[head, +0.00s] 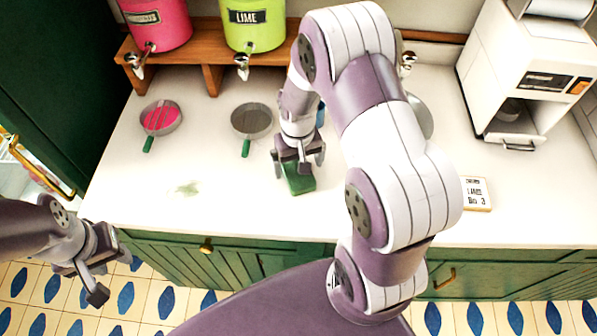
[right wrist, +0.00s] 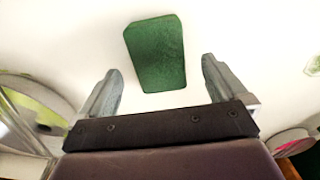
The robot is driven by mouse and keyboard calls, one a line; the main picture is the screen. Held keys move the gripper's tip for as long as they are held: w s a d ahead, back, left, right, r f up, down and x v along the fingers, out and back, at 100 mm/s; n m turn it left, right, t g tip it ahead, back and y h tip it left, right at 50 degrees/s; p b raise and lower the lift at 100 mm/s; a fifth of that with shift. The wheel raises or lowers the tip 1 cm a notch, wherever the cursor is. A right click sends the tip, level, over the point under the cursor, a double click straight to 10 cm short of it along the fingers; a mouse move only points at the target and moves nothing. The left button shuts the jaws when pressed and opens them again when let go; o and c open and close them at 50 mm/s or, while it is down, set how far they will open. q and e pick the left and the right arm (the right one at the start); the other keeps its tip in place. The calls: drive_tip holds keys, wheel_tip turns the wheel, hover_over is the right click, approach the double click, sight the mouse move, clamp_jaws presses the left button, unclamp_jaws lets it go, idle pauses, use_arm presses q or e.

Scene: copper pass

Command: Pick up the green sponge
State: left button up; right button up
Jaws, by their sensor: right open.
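The green sponge (head: 299,179) lies on the white counter, partly covered by my right gripper (head: 297,160) in the head view. In the right wrist view the sponge (right wrist: 156,53) lies beyond and between the fingertips. My right gripper (right wrist: 161,82) is open and empty, just above the sponge; I cannot tell whether it touches. My left gripper (head: 95,277) is at the lower left, in front of the counter and over the tiled floor. Its fingers appear apart with nothing between them.
A pan with pink contents (head: 161,117) and a grey pan (head: 252,120) stand left of the sponge. Pink (head: 158,22) and lime (head: 254,24) dispensers sit on a wooden shelf behind. A white machine (head: 525,75) and small sign (head: 476,193) are right. A greenish smudge (head: 187,188) marks the counter.

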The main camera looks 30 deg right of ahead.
wheel_tip(320, 180, down, 4)
drive_tip(key=shift+r, duration=0.15)
drive_tip(key=c, duration=1.1)
drive_tip(key=shift+r, duration=0.1)
drive_tip(key=shift+c, duration=0.2)
